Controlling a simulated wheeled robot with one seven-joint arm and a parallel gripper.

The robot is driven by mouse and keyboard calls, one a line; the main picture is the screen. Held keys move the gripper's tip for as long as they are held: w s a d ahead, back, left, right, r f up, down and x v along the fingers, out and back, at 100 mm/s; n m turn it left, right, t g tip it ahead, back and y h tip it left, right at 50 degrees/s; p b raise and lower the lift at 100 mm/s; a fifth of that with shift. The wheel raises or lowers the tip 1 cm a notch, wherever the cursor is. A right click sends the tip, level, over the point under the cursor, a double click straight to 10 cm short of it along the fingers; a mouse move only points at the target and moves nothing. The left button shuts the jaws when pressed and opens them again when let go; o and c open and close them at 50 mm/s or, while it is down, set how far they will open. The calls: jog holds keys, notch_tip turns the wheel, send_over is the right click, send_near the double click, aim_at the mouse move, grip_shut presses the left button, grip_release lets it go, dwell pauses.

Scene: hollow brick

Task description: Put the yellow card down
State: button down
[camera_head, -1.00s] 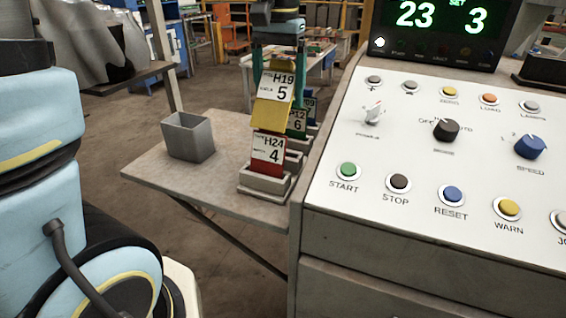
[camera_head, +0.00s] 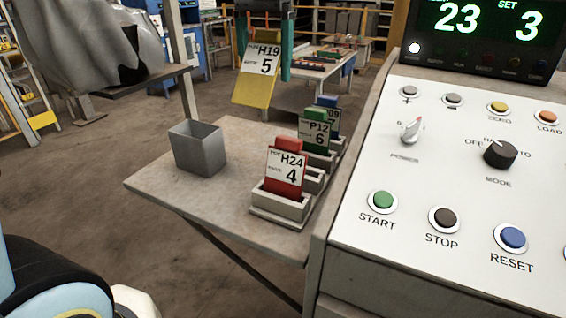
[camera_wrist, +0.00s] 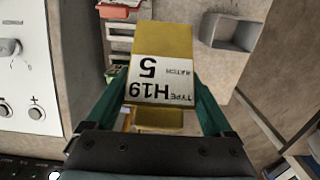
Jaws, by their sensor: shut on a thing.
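The yellow card (camera_head: 255,88), with a white label reading H19 and 5, hangs tilted in the air in the head view. My gripper (camera_head: 262,68) is shut on it, with a green finger at each side. In the wrist view the yellow card (camera_wrist: 160,45) lies between the fingers of my gripper (camera_wrist: 162,80), its label upside down. Below it in the head view is a grey slotted rack (camera_head: 276,205) holding a red card (camera_head: 286,172), a green card (camera_head: 316,132) and a blue card (camera_head: 327,102). The yellow card is apart from the rack.
An open grey bin (camera_head: 197,148) stands left of the rack on the side table (camera_head: 165,190); it also shows in the wrist view (camera_wrist: 232,32). The table between bin and rack is bare. A control panel (camera_head: 440,170) with buttons and knobs rises close on the right.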

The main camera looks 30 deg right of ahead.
jog(key=s+f+p, duration=0.1)
jog(key=f, duration=0.3)
jog(key=s+d+f+p, duration=0.1)
jog(key=f, duration=0.3)
jog(key=s+f+p, duration=0.1)
jog(key=f, duration=0.3)
jog(key=shift+d+f, duration=0.15)
jog(key=shift+d, duration=0.25)
jog(key=s+d+p, duration=0.1)
jog(key=s+d, duration=0.1)
jog(key=s, duration=0.1)
jog(key=shift+s+d+p, duration=0.1)
jog(key=shift+s+p, duration=0.1)
jog(key=shift+p, duration=0.2)
jog(key=shift+s+d+f+p, duration=0.1)
jog(key=shift+s+f+p, duration=0.05)
jog(key=shift+s+p, duration=0.15)
jog(key=shift+w+f, duration=0.2)
jog(key=shift+f, duration=0.4)
jog(key=shift+f, duration=0.1)
jog(key=shift+f+b, duration=0.3)
jog(key=shift+f, duration=0.15)
grip_release()
